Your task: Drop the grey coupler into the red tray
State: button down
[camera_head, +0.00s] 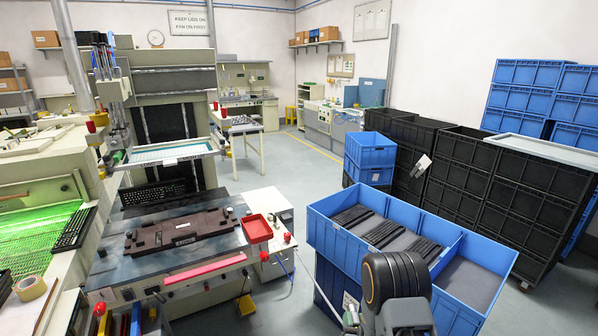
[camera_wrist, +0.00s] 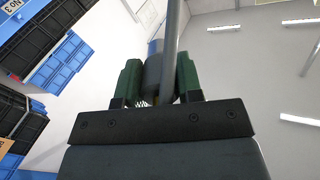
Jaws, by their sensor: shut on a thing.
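In the wrist view my gripper (camera_wrist: 158,62) has two green fingers closed on the grey coupler (camera_wrist: 153,74), a dark grey rounded piece between them. A grey rod-like shape passes upward beside it; I cannot tell whether it belongs to the coupler. The fingers hide part of the coupler. The red tray (camera_head: 257,229) is in the head view, a small shallow tray at the right end of the printing machine's bed. Its visible floor looks empty. My arm shows at the bottom right of the head view, well apart from the tray. The coupler is not clearly seen there.
A blue divided crate (camera_head: 474,284) holding dark keyboards stands right of the tray, close to my arm. The machine bed (camera_head: 108,268) carries a dark fixture (camera_head: 190,230). Black crates (camera_head: 465,180) are stacked behind. The grey floor (camera_head: 290,170) beyond the machine is open.

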aim_at(267, 239)
jog(key=z, duration=0.4)
jog(key=i, duration=1.8)
jog(key=u, duration=1.3)
jog(key=i, duration=0.7)
jog(key=u, duration=0.7)
jog(key=i, duration=0.45)
jog(key=z, duration=0.1)
